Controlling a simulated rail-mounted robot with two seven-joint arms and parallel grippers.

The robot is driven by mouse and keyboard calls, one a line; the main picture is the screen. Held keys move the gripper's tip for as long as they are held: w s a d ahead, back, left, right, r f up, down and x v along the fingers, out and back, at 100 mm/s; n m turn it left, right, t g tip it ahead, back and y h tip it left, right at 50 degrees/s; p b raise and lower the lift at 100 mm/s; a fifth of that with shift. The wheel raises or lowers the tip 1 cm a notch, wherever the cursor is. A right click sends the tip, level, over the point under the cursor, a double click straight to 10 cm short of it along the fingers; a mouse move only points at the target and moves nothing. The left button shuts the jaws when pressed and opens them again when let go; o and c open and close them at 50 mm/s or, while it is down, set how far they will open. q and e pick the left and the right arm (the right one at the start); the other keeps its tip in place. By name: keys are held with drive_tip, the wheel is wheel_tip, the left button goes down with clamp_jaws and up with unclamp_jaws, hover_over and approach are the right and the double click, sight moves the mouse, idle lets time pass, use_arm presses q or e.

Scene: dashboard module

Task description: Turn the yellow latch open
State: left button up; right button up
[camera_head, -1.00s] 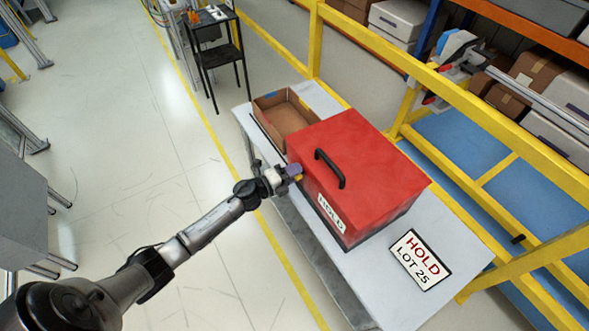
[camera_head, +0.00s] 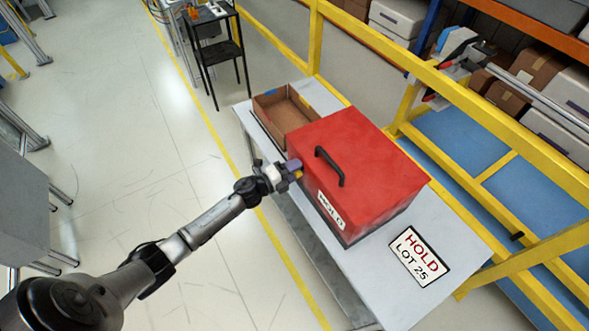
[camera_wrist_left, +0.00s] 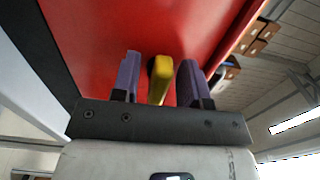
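The yellow latch (camera_wrist_left: 159,80) stands out from the red box's face in the left wrist view. In the head view a small bit of yellow (camera_head: 298,176) shows at the fingertips. The red box (camera_head: 360,155) has a black handle (camera_head: 330,166) on its lid and a partly readable white label on its front side. My left gripper (camera_head: 293,172) is at the near left side of the box. In the left wrist view its two purple fingers (camera_wrist_left: 160,78) stand apart, one on each side of the latch, with gaps showing. My right gripper does not show.
The box stands on a grey table (camera_head: 355,270). An open brown carton (camera_head: 285,112) is behind it, and a "HOLD LOT 25" sign (camera_head: 420,257) lies to its right. A yellow rail (camera_head: 450,88) runs behind the table.

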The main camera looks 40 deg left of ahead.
use_arm(q)
drive_tip(key=v, duration=1.4)
idle(0.6)
